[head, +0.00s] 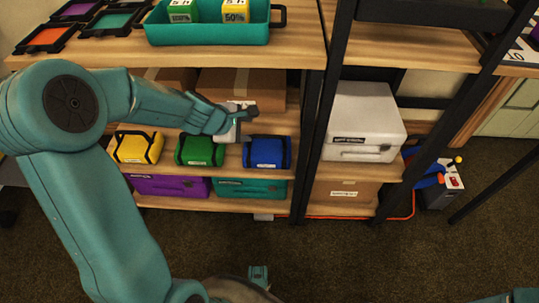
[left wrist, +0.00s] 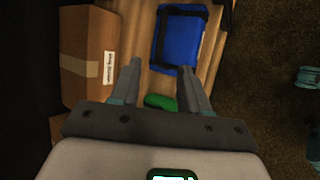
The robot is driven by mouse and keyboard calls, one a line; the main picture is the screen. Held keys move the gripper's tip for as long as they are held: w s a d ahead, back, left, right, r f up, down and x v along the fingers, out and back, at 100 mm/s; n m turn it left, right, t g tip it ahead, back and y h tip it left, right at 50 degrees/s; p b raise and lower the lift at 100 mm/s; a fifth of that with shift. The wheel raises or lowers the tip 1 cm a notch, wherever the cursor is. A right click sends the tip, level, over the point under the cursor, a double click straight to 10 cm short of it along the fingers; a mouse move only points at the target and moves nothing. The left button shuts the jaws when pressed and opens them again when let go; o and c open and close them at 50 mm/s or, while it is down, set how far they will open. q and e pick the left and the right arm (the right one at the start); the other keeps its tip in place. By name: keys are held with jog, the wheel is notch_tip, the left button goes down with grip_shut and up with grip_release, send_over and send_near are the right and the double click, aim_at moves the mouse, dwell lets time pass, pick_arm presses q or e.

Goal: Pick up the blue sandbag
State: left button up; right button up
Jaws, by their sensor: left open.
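The blue sandbag (head: 267,152) with dark straps sits on the middle shelf in the head view, at the right end of a row of bags. It also shows at the top of the left wrist view (left wrist: 180,38), beyond the fingertips. My left gripper (head: 244,121) is just above and to the left of the blue sandbag in the head view. Its fingers are apart and empty in the left wrist view (left wrist: 160,68). The blue sandbag lies ahead of them, offset toward the right finger. My right gripper is not in view.
A green bag (head: 200,150) and a yellow bag (head: 137,147) stand left of the blue one. Cardboard boxes (head: 268,84) stand behind. A black shelf post (head: 311,140) rises close to the right. Purple (head: 168,187) and teal (head: 250,190) cases fill the shelf below.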

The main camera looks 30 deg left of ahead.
aim_at(266, 136)
pick_arm(q)
jog(key=b+x, duration=0.3)
jog(key=x, duration=0.6)
jog(key=shift+w+d+f, duration=0.15)
jog(key=shift+w+f, duration=0.05)
jog(key=shift+f, duration=0.05)
jog(key=b+x, duration=0.1)
jog(key=x, duration=0.4)
jog(key=shift+f+b, duration=0.15)
jog(key=shift+b, duration=0.15)
grip_shut()
dwell(0.3)
jog(key=shift+w, duration=0.1)
